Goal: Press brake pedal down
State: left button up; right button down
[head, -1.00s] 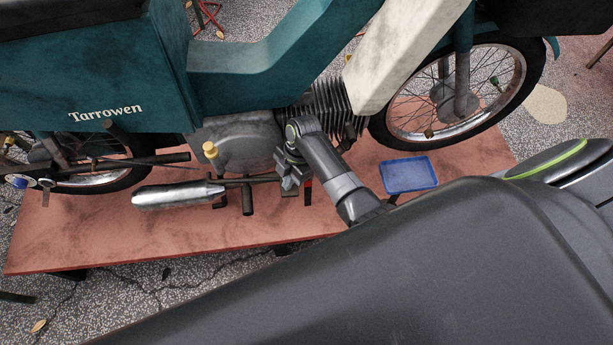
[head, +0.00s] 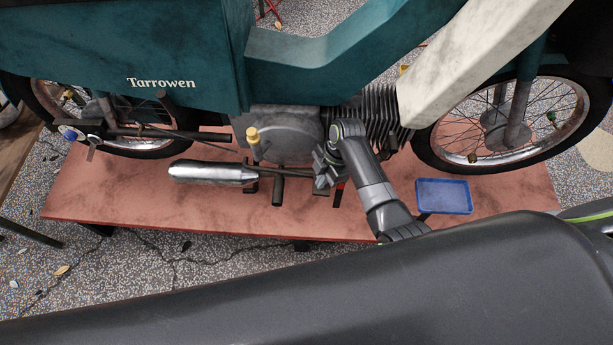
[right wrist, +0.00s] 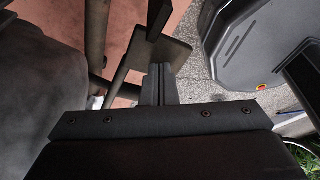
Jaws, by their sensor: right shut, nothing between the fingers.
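The teal motorbike (head: 285,65) stands on a reddish platform with its engine side facing me. A dark flat pad, which looks like the brake pedal (right wrist: 178,54), shows just beyond my fingertips in the right wrist view. In the head view its pad (head: 321,192) is mostly hidden below my right gripper (head: 322,176). My right gripper is shut and empty, and its fingers (right wrist: 158,80) overlap the pad's near edge in the wrist view. I cannot tell whether they touch it. My left gripper is not in view.
The silver exhaust (head: 212,172) and a dark footpeg (head: 277,192) lie left of my gripper. A yellow-topped filler cap (head: 253,134) sits on the engine.

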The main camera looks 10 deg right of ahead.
jog(key=shift+s+f, duration=0.15)
dwell(0.5)
jog(key=shift+r+p, duration=0.5)
jog(key=shift+p, duration=0.05)
notch_tip(320, 180, up, 2)
jog(key=p, duration=0.2)
jog(key=shift+r+p, duration=0.25)
jog(key=shift+p, duration=0.1)
notch_tip(320, 180, up, 12)
jog(key=p, duration=1.3)
jog(key=shift+w, duration=0.2)
jog(key=shift+f, duration=0.25)
